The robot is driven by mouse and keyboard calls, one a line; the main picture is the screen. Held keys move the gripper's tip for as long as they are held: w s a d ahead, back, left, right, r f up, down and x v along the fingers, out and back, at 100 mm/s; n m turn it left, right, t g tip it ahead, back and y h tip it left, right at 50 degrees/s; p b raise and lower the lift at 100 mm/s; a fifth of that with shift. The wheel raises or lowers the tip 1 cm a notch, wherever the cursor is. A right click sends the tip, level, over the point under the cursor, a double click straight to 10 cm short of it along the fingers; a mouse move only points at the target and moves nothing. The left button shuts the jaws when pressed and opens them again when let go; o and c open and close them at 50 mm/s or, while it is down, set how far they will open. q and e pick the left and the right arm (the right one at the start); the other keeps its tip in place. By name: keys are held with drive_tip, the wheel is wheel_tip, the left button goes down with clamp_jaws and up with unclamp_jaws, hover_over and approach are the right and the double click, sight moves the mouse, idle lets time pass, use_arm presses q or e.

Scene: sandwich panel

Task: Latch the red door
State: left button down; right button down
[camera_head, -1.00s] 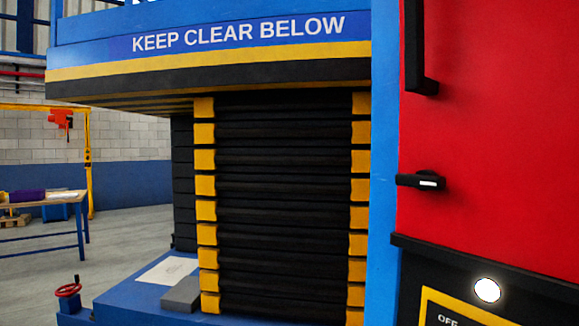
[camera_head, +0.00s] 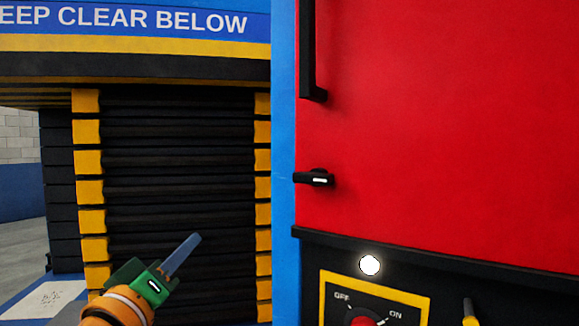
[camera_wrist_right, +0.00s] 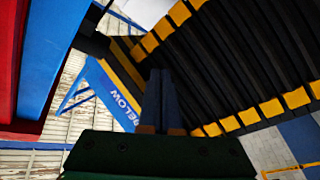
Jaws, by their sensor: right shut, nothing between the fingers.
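The red door (camera_head: 430,120) fills the right of the head view. A small black latch handle (camera_head: 314,178) with a white mark sits at its lower left edge, lying level with its tip toward the blue frame (camera_head: 284,140). A long black vertical handle (camera_head: 310,50) is above it. My right gripper (camera_head: 190,250) is at the lower left of the head view, left of and below the latch, apart from it and shut on nothing. Its shut fingers (camera_wrist_right: 162,100) show in the right wrist view; the latch is not visible there. My left gripper is not in view.
Black slats with yellow edges (camera_head: 90,160) stand left of the blue frame, under a blue "KEEP CLEAR BELOW" sign (camera_head: 130,20). Below the door are a black ledge (camera_head: 450,262), a round white light (camera_head: 370,265) and a red OFF/ON switch (camera_head: 363,320).

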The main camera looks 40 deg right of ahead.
drive_tip(key=s+r+m+g+h, duration=0.3)
drive_tip(key=s+r+m, duration=0.3)
drive_tip(key=s, duration=0.3)
drive_tip(key=s+r+m+g+h, duration=0.3)
drive_tip(key=s+r+m, duration=0.3)
drive_tip(key=s+r, duration=0.2)
drive_tip(key=shift+s+d+m, duration=0.2)
drive_tip(key=shift+s+m, duration=0.2)
drive_tip(key=shift+s, duration=0.7)
wheel_tip(320, 180, up, 4)
drive_tip(key=f+p, duration=0.1)
drive_tip(key=p, duration=0.3)
hover_over(315, 178)
drive_tip(key=w+a, duration=0.1)
drive_tip(key=a, duration=0.2)
drive_tip(key=f, duration=0.2)
drive_tip(key=shift+w+d+f, duration=0.15)
drive_tip(key=shift+d+f, duration=0.2)
drive_tip(key=shift+d, duration=0.05)
drive_tip(key=shift+a+f, duration=0.2)
drive_tip(key=shift+f, duration=0.3)
